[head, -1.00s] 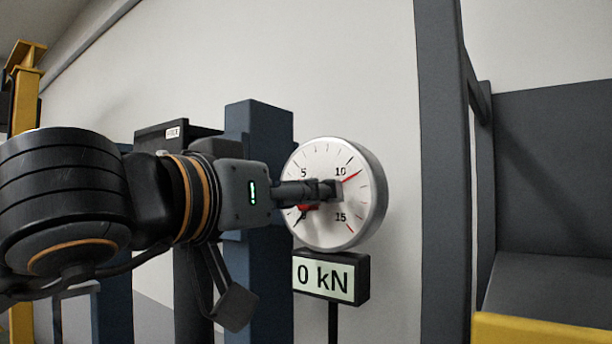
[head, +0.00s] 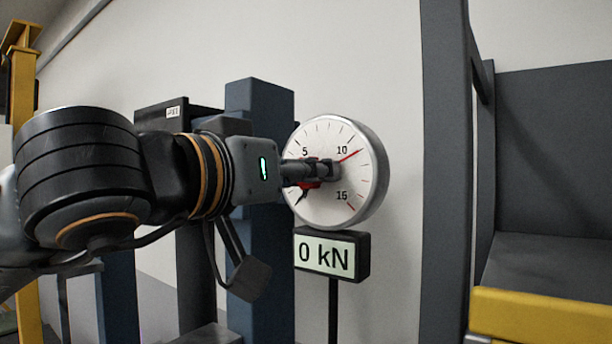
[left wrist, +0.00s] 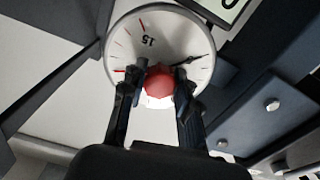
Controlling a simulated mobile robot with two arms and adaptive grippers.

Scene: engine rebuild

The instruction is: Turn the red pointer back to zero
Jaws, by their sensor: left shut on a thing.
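A round white gauge (head: 325,214) with a silver rim is on the upper centre right in the head view. Its red pointer (head: 350,156) points just past the 10 mark. A black pointer (head: 302,195) points to the lower left, where the zero mark is hidden or unclear. A red knob (left wrist: 159,84) is at the gauge's centre. It also shows partly below the fingers in the head view (head: 309,185). My left gripper (left wrist: 160,74) is shut on the knob, one finger on each side. Its fingers hide the dial's middle in the head view. My right gripper is in neither view.
A display reading 0 kN (head: 332,254) stands just below the gauge on a thin post. A dark blue column (head: 258,101) is left of the gauge, behind my left wrist. A grey upright (head: 445,150) is to its right. Bare wall is above the gauge.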

